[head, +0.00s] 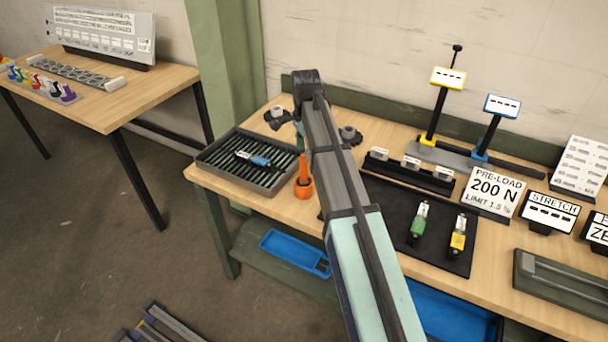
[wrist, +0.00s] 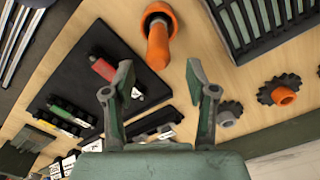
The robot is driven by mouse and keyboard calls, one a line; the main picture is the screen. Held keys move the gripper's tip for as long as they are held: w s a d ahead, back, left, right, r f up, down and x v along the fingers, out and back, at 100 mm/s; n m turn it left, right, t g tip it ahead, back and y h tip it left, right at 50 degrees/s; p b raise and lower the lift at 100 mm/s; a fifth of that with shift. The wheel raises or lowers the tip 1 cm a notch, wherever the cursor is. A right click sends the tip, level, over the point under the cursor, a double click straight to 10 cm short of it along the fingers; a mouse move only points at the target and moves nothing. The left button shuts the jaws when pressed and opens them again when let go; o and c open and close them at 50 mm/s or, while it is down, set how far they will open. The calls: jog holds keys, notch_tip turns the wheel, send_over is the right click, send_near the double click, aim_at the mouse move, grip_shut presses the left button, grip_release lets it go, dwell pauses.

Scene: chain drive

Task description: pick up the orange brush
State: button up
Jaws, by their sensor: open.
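The orange brush (head: 303,187) stands on the wooden bench, between the dark slotted tray and the black mat. It has a round, wide base and a slim upright handle. In the wrist view the orange brush (wrist: 158,42) shows at the top centre, with its handle pointing toward the camera. My gripper (wrist: 160,82) is open and empty, its two fingers apart. The brush appears beyond the fingertips, roughly in line with the gap, and not between them. In the head view my arm hides most of the gripper.
The slotted tray (head: 257,187) holds a blue-and-white piece (head: 253,159) left of the brush. The black mat (head: 440,249) with green (head: 419,221) and yellow (head: 457,238) pieces lies right. Toothed dark wheels, one with an orange hub (wrist: 284,96), lie near my gripper. Signs stand farther right.

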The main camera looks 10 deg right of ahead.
aim_at(305, 167)
notch_tip(305, 167, down, 2)
jog(key=shift+f, duration=0.1)
jog(key=shift+s+a+f+p, duration=0.1)
jog(key=shift+f+p, duration=0.6)
jog(key=shift+f, duration=0.6)
jog(key=shift+s+f+p, duration=0.1)
jog(key=shift+f+p, duration=0.55)
jog(key=shift+f, duration=0.65)
grip_shut()
